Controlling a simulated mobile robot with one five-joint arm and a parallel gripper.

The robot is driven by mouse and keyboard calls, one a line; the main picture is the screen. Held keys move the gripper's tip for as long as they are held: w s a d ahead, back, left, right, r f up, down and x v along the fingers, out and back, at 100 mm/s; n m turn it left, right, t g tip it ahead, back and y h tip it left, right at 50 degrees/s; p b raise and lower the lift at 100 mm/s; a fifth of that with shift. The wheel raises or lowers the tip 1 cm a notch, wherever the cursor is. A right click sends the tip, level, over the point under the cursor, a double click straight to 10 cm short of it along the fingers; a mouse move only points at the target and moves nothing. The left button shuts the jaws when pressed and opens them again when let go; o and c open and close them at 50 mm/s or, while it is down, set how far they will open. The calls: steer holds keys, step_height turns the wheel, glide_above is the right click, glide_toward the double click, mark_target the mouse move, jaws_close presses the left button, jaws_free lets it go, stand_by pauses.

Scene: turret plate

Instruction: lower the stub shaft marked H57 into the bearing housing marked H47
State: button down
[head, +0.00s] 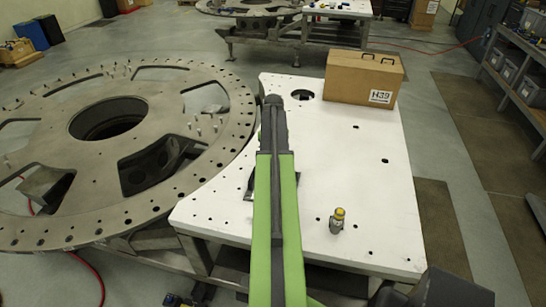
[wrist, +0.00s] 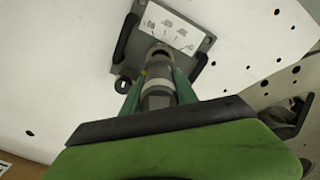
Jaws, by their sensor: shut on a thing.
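My gripper (wrist: 158,84) is shut on a grey stepped cylinder (wrist: 158,98), with a green finger on each side of it. I take it for the stub shaft; no H57 mark is legible. The shaft's far end lies in front of a grey plate (wrist: 204,45) with a white pictogram label and black handles. I cannot tell whether shaft and plate touch. In the head view my arm hides the shaft and most of this plate; a dark handle (head: 249,182) shows beside the arm. I cannot make out an H47 mark on any housing.
A small yellow-topped grey part (head: 337,221) stands at the right front. The big turret ring (head: 225,150) lies left.

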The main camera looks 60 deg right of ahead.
steer(key=shift+f+b, duration=3.55)
steer(key=shift+f, duration=0.25)
steer(key=c, duration=0.9)
jaws_free()
step_height(320, 180, up, 18)
steer(key=p, duration=1.7)
steer(key=shift+f+p, duration=0.15)
steer(key=shift+p, duration=0.15)
steer(key=shift+f, duration=0.1)
